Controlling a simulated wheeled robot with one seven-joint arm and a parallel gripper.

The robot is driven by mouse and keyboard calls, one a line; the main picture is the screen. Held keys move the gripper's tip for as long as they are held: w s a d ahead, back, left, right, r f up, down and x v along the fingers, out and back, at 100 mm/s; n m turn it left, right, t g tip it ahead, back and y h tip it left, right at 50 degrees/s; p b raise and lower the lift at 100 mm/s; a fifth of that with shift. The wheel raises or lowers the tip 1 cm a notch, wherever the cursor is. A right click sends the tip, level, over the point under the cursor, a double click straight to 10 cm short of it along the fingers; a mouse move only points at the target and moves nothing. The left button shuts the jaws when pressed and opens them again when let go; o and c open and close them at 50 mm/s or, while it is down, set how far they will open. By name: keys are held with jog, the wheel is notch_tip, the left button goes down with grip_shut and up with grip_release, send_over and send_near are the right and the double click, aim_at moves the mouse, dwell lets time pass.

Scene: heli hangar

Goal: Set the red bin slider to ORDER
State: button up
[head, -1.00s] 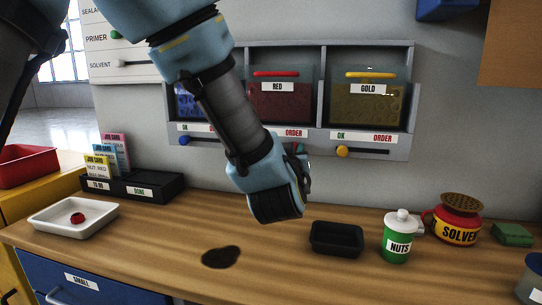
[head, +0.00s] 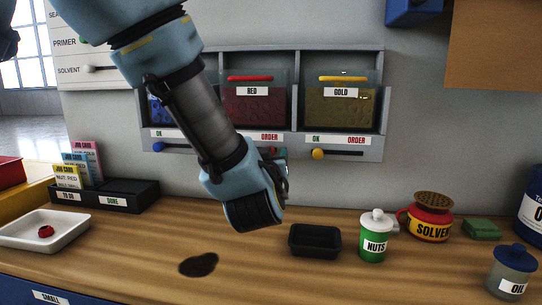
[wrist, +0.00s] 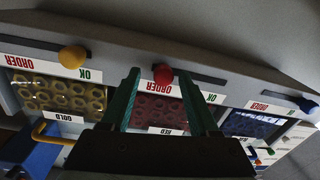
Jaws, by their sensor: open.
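The red bin (head: 253,108) sits in the middle of the wall rack, between the blue and gold bins. In the wrist view, which is upside down, its red slider knob (wrist: 163,75) is at the ORDER end of its slot, beside the ORDER label (wrist: 155,87). The slot runs empty toward the OK label. My gripper (wrist: 161,82) is open, with its teal fingers on either side of the red knob in the picture; contact cannot be told. In the head view my gripper (head: 279,160) is at the rack's lower edge, and my arm hides the OK end.
The gold knob (head: 317,154) and blue knob (wrist: 308,106) stand at their OK ends. A card holder (head: 140,190) stands left.

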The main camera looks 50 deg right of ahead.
jog(key=b+v, duration=0.2)
jog(key=v, duration=0.8)
jog(key=w+a+f+n+g+y+p, duration=0.15)
jog(key=w+a+f+y, duration=0.3)
jog(key=w+a, duration=0.5)
jog(key=w+a+f+n+g+y+p, duration=0.15)
jog(key=w+a+f+y, duration=0.45)
jog(key=w, duration=0.6)
jog(key=s+a+f+n+g+y+p, duration=0.1)
jog(key=a+n+g+y, duration=0.1)
jog(key=a, duration=1.3)
jog(key=s+a+f+n+g+y, duration=0.2)
jog(key=a+g, duration=0.2)
jog(key=a, duration=1.1)
jog(key=shift+s+f+n+p, duration=0.15)
jog(key=shift+f+n+p, duration=0.1)
jog(key=shift+n+p, duration=0.15)
